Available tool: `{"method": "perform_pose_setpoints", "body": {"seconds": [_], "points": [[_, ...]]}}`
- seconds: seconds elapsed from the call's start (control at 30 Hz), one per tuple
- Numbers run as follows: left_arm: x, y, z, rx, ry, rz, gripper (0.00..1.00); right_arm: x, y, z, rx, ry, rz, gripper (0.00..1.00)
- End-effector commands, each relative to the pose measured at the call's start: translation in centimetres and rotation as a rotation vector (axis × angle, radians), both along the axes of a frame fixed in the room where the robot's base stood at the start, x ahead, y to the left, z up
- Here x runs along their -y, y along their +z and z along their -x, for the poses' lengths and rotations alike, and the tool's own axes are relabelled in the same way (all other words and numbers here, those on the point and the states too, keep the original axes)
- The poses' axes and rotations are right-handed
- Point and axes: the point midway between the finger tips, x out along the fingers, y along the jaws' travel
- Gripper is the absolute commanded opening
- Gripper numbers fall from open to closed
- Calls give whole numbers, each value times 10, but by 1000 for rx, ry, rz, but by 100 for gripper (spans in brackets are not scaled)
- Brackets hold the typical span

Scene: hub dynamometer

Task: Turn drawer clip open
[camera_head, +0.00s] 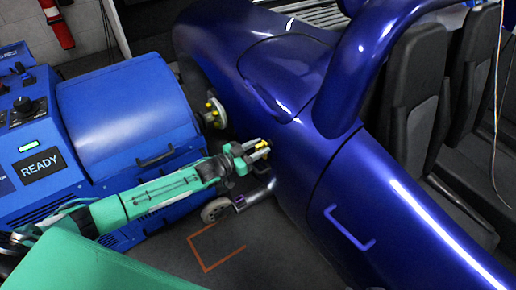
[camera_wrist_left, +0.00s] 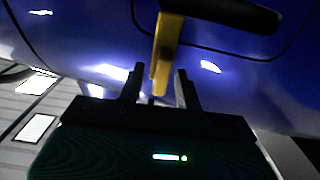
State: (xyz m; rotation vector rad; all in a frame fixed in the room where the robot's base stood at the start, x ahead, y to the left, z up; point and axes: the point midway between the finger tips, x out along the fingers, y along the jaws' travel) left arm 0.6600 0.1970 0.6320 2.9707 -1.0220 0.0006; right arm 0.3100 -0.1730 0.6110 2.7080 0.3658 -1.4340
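A yellow clip (camera_wrist_left: 167,42) hangs at the blue car body in the left wrist view, its upper end by a dark bar (camera_wrist_left: 228,12). My left gripper (camera_wrist_left: 160,72) is open, with one finger to each side of the clip's lower end. Gaps show between clip and fingers; I cannot tell how deep the clip sits between them. In the head view my left gripper (camera_head: 258,148) is at the side of the blue car, with yellow (camera_head: 264,150) showing at its fingertips. No drawer can be made out. My right gripper is not in view.
The blue car (camera_head: 300,150) fills the right, with a purple handle (camera_head: 348,229) on its side. A blue machine (camera_head: 130,105) with a READY display (camera_head: 43,165) and yellow-studded hub (camera_head: 214,113) stands left. A caster wheel (camera_head: 215,209) is below my gripper. Orange marks (camera_head: 205,266) are on the floor.

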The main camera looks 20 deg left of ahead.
Motion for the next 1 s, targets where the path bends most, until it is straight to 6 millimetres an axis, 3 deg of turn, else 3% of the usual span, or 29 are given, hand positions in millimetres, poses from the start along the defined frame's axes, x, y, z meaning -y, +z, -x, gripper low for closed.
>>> {"method": "perform_pose_setpoints", "body": {"seconds": [0.27,0.47,1.0], "points": [[1,0,-1,0,0,0,35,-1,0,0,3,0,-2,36],[1,0,-1,-1,0,-1,1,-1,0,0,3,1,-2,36],[1,0,0,92,1,-121,1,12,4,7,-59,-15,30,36]]}}
